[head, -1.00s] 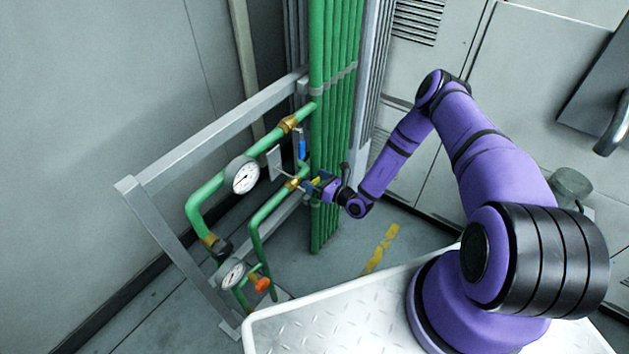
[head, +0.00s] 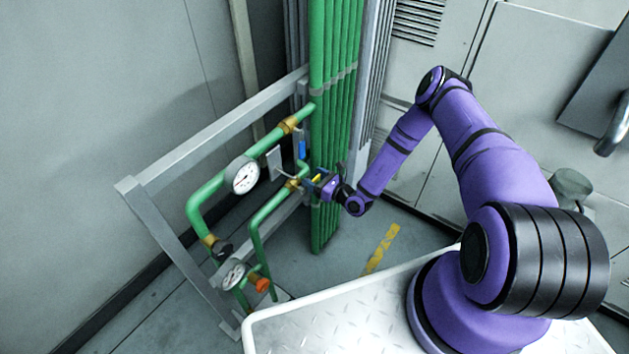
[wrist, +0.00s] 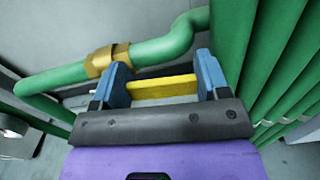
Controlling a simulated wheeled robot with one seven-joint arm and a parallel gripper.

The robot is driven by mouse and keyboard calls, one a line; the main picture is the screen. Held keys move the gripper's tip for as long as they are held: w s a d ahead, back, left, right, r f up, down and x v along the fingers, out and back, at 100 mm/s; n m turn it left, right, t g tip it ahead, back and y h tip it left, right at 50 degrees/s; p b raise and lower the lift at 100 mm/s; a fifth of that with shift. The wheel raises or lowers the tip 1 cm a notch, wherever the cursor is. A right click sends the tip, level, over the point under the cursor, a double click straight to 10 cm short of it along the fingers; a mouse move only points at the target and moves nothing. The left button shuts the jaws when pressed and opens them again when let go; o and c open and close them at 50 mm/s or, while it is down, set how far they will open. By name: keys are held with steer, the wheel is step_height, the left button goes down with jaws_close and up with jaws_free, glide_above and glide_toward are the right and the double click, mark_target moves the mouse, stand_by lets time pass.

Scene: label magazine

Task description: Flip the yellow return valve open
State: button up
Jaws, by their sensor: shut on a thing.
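The yellow valve handle (wrist: 163,86) lies crosswise between the blue fingers of my gripper (wrist: 161,76) in the wrist view. Both fingers touch its ends, so my gripper is shut on it. The valve's brass body (wrist: 101,62) sits on a green pipe just left of the fingers. In the head view my gripper (head: 313,183) is at the brass valve body (head: 293,184), in front of the green pipes. Only a small bit of the yellow handle (head: 317,178) shows there.
A blue handle (head: 302,149) and a pressure gauge (head: 245,178) are close to my gripper. A second gauge (head: 234,276) and an orange knob (head: 262,284) are lower. Vertical green pipes (head: 325,110) stand right behind. A grey metal frame (head: 210,127) surrounds the pipework.

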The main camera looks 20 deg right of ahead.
steer(key=shift+r+n, duration=0.35)
steer(key=shift+n, duration=0.35)
steer(key=o, duration=1.3)
steer(key=v, duration=1.1)
steer(key=shift+a, duration=0.1)
